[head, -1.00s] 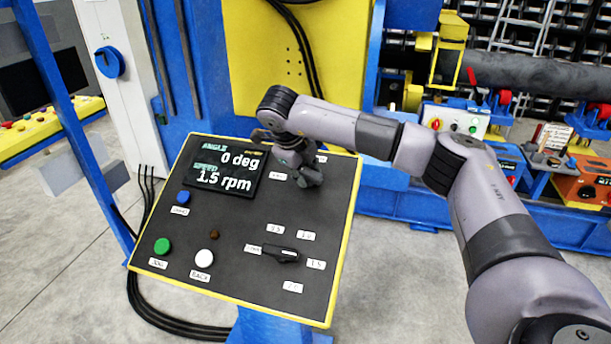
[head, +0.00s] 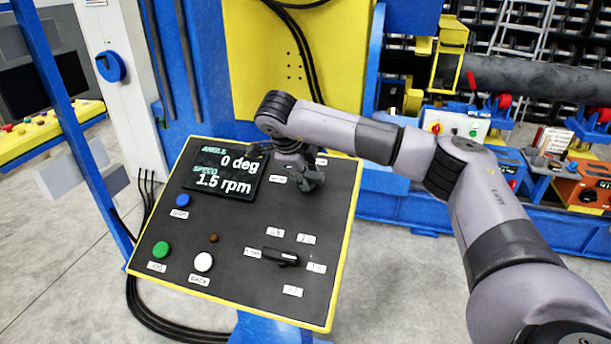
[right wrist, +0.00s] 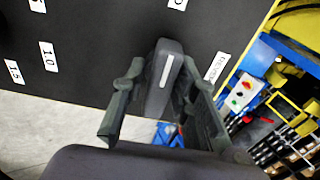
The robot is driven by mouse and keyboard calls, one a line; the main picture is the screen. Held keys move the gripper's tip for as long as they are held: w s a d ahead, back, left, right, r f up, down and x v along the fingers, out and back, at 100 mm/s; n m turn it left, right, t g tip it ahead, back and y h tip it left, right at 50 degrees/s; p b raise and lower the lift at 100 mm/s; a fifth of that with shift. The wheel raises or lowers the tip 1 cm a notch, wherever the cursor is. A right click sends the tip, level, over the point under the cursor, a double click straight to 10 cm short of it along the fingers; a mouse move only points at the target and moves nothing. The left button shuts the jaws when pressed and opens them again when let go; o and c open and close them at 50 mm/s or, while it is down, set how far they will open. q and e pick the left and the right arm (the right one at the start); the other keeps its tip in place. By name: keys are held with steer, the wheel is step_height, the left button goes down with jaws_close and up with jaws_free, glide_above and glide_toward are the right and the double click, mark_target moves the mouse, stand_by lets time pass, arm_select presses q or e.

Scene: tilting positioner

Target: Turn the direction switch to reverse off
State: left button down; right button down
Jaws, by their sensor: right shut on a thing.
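The direction switch (right wrist: 165,78) is a dark knob with a white line along it, seen in the right wrist view between my right gripper's fingers. My right gripper (right wrist: 160,92) is shut on this knob, one finger on each side. In the head view, my right gripper (head: 309,181) reaches down onto the upper right of the control panel (head: 225,270), and it hides the knob there. A white label (right wrist: 216,67) lies just right of the knob; its text is not clearly readable. My left gripper is not in view.
The panel's display (head: 225,170) reads 0 deg and 1.5 rpm. A blue button (head: 183,200), a green button (head: 161,249) and a white button (head: 203,262) sit at the left. A black speed knob (head: 281,258) is at the lower right, below my gripper.

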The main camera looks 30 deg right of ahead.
steer(key=shift+r, duration=0.1)
steer(key=c, duration=1.5)
jaws_free()
steer(key=v, duration=1.2)
steer(key=shift+a, duration=0.1)
